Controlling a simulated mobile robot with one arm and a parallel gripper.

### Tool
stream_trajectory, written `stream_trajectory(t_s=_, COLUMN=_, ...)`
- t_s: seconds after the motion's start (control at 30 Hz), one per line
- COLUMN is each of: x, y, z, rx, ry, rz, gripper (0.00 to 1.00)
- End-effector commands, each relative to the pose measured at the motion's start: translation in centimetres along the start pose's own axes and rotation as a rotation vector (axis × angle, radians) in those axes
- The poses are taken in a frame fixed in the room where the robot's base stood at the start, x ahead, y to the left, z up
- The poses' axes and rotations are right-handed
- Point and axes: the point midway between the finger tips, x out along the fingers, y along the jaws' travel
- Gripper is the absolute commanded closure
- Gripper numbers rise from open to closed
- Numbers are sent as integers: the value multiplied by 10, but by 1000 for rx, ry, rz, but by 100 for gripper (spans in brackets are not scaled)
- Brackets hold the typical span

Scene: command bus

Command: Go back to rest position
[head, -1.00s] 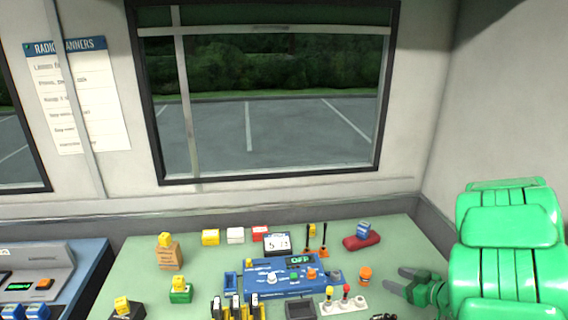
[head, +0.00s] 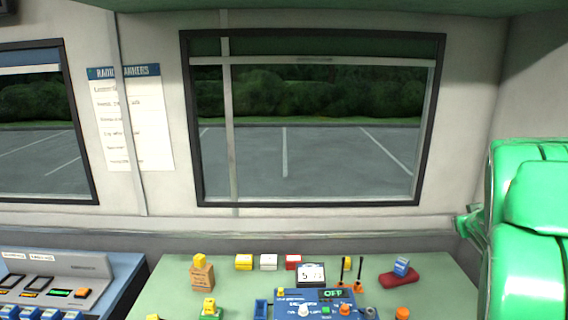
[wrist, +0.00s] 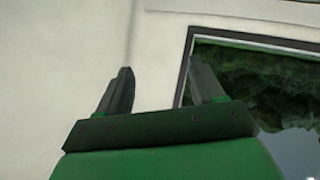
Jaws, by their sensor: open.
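My gripper (wrist: 165,84) is open and empty in the wrist view, with its two dark fingers apart and bare wall between them. It points at the pale wall beside the dark window frame. In the head view my green arm fills the right edge, and part of the hand (head: 468,222) shows at its left side, raised above the desk. The fingers are not clear there.
The green desk (head: 232,291) holds a blue radio unit (head: 290,294) reading OFF, a small display (head: 311,275), a red pad (head: 402,278) and several small blocks. A grey console (head: 62,268) stands at left. The window (head: 310,205) is behind. Space above the desk is clear.

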Motion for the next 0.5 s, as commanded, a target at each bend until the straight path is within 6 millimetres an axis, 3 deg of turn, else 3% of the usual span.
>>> stream_trajectory(t_s=0.03, x=-13, y=-1, z=-14, rx=28, ry=0, rz=18, gripper=33)
stream_trajectory(t_s=0.2, x=-54, y=-8, z=-42, rx=154, ry=-38, rz=58, gripper=33)
stream_trajectory(t_s=0.37, x=-95, y=-25, z=-54, rx=279, ry=-96, rz=57, gripper=33)
stream_trajectory(t_s=0.5, x=-134, y=-52, z=-50, rx=365, ry=-181, rz=22, gripper=33)
